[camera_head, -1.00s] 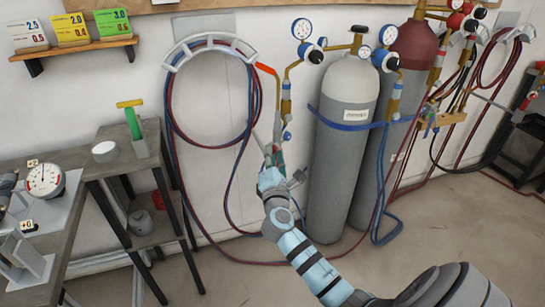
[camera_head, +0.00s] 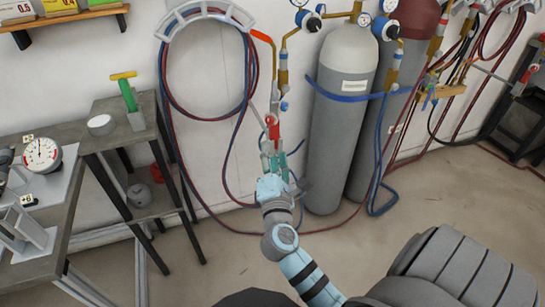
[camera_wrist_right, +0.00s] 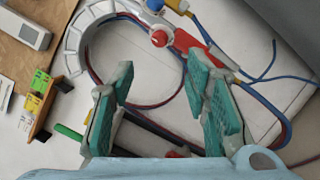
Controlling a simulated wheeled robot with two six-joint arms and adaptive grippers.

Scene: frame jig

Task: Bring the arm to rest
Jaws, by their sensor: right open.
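My right arm (camera_head: 318,283) reaches up from the bottom toward the wall in the head view. Its right gripper (camera_head: 273,157) is in front of the hose area, left of the grey gas cylinder (camera_head: 342,125). My left gripper cannot be made out.
Looped hoses (camera_head: 168,85) hang from a wall hanger (camera_head: 205,10). A bench with a dial gauge (camera_head: 41,155) stands at left, beside a small stand (camera_head: 120,142) with a green-handled tool (camera_head: 127,95). Open floor (camera_head: 225,270) lies in front.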

